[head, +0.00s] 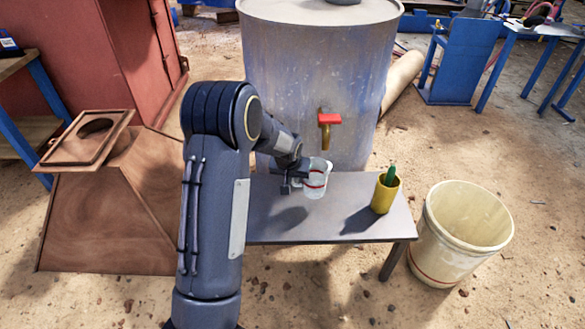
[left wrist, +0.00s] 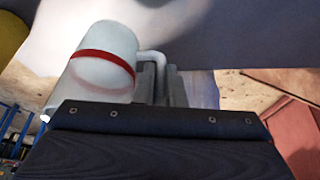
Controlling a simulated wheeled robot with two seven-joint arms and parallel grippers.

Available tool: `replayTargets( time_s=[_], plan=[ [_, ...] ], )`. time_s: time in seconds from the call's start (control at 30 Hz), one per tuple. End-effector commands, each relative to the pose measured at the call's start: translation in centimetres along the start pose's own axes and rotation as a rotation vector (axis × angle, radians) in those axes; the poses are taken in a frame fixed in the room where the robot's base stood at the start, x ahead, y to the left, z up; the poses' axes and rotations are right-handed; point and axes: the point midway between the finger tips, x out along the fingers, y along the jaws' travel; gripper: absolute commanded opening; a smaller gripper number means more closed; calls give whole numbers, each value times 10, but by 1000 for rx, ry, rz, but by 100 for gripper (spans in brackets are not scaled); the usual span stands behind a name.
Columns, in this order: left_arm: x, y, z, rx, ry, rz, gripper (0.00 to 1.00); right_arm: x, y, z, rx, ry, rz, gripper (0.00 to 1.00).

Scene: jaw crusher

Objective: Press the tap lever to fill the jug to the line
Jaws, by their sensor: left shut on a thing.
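A clear jug (head: 316,180) with a red line around it is below and slightly left of the tap's spout, just above or on the grey bench (head: 350,185); I cannot tell which. My left gripper (head: 296,178) is shut on the jug's handle. The jug, with its red band and handle, also shows in the left wrist view (left wrist: 100,70). The tap with a red lever (head: 328,119) and brass spout sticks out of the large grey drum (head: 290,75). Whether the jug holds water I cannot tell. My right gripper is not in view.
A yellow cup (head: 384,194) with a green thing in it stands on the bench to the right. A cream bucket (head: 462,232) stands on the ground beyond the bench's right end. A brown hopper-like block (head: 105,215) is at the left.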

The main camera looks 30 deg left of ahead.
Motion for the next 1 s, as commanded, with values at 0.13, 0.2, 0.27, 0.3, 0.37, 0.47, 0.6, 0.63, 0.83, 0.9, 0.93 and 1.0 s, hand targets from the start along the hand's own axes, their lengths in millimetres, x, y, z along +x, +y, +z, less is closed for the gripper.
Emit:
replayTargets(
  time_s=[0.13,0.2,0.27,0.3,0.37,0.47,0.6,0.63,0.83,0.9,0.93,1.0],
  plan=[
    [-21,11,40,4,-3,3,0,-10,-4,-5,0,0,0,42],
    [-28,16,60,6,-3,2,0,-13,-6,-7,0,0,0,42],
    [-34,20,75,7,-3,2,0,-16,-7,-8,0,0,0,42],
    [-38,21,84,5,-2,2,0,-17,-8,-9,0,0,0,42],
    [-43,24,97,5,-3,2,0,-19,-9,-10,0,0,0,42],
    [-49,27,114,3,-1,1,0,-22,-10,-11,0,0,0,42],
    [-54,31,129,1,-1,2,0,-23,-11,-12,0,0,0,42],
    [-54,34,131,1,0,3,0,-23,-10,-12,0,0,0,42],
    [-55,57,132,-6,2,1,0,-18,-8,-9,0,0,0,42],
    [-54,60,129,-10,1,-1,0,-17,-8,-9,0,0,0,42],
    [-52,60,126,-13,3,-1,0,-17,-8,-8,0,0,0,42],
    [-48,57,115,-19,3,-3,0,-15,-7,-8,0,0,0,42]
  ],
)
